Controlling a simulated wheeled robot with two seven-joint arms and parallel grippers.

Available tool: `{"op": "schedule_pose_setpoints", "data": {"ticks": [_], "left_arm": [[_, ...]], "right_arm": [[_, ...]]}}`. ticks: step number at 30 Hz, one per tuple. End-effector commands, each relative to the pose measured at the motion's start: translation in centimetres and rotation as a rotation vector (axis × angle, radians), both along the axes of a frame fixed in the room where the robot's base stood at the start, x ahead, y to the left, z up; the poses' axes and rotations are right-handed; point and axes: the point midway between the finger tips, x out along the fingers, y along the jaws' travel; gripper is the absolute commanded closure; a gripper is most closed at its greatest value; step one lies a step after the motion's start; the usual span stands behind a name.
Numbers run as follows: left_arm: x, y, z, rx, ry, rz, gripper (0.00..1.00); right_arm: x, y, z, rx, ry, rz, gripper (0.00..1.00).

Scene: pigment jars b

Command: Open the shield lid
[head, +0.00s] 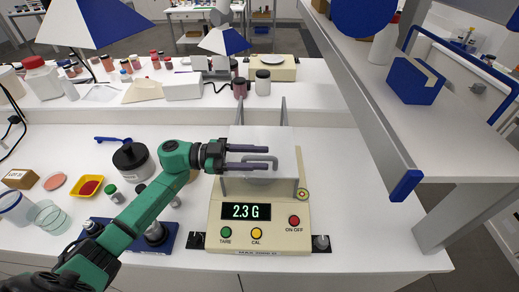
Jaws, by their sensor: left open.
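The balance (258,236) is cream-coloured, with a display reading 2.3 G and green, yellow and red buttons. A pale grey shield lid (280,137) lies flat over its weighing area and looks closed. A grey bar handle (275,158) is on the lid. My left gripper (267,157) reaches in from the left and is open. Its two dark fingers point right, one on the far side and one on the near side of the handle in the picture. I cannot tell whether they touch it. My right gripper is out of view.
A black-lidded jar (132,160) and a blue stand (168,236) are left of the balance, near my left arm. A raised white shelf (365,90) with a blue end runs along the right. Several jars stand behind.

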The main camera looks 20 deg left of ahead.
Motion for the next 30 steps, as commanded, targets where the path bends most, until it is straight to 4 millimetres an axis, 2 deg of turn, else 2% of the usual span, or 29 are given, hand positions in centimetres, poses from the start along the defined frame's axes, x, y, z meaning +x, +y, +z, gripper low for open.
{"op": "schedule_pose_setpoints", "data": {"ticks": [3,9,10,13,30], "left_arm": [[0.18,-0.76,0.03,0.0,0.0,0.0,0.53],[0.19,-0.79,-0.11,0.001,0.0,0.0,0.53],[0.19,-0.78,-0.11,0.0,0.0,0.0,0.6],[0.18,-0.76,-0.11,0.0,0.0,0.0,0.99],[0.15,-0.73,-0.06,0.001,-0.002,-0.001,1.0]], "right_arm": [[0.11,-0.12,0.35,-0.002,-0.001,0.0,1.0],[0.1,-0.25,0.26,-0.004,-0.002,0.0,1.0],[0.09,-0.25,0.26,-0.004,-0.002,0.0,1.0],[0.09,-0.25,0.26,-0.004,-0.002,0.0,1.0],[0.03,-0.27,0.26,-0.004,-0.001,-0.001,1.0]]}}
